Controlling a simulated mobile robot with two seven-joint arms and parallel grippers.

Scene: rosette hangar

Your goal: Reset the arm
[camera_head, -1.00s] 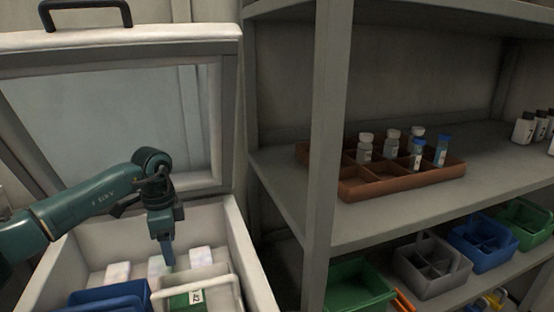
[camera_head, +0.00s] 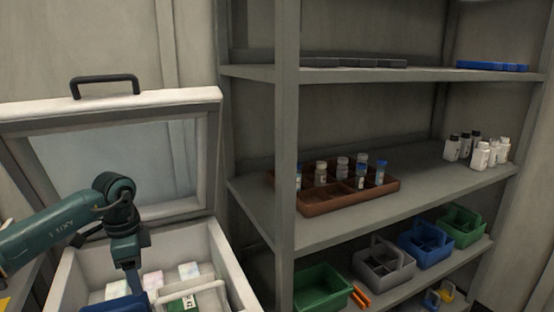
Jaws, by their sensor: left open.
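My left gripper (camera_head: 134,281) points down into the open white chest (camera_head: 219,262) at the lower left. Its fingertips are small and dark here, with nothing visible between them. My left arm comes in from the left edge and bends down at the wrist. Under and around the gripper, the chest holds pale packs (camera_head: 190,271), a blue bin (camera_head: 127,304) and a green box with a white label (camera_head: 182,303). My right gripper is out of view.
The chest's raised lid (camera_head: 208,150) leans behind the arm. A shelf post (camera_head: 286,150) stands to the right. The middle shelf bears a brown divided tray (camera_head: 335,203) with several vials and white bottles (camera_head: 480,156). Below are green (camera_head: 320,288), grey (camera_head: 384,266) and blue (camera_head: 425,246) bins.

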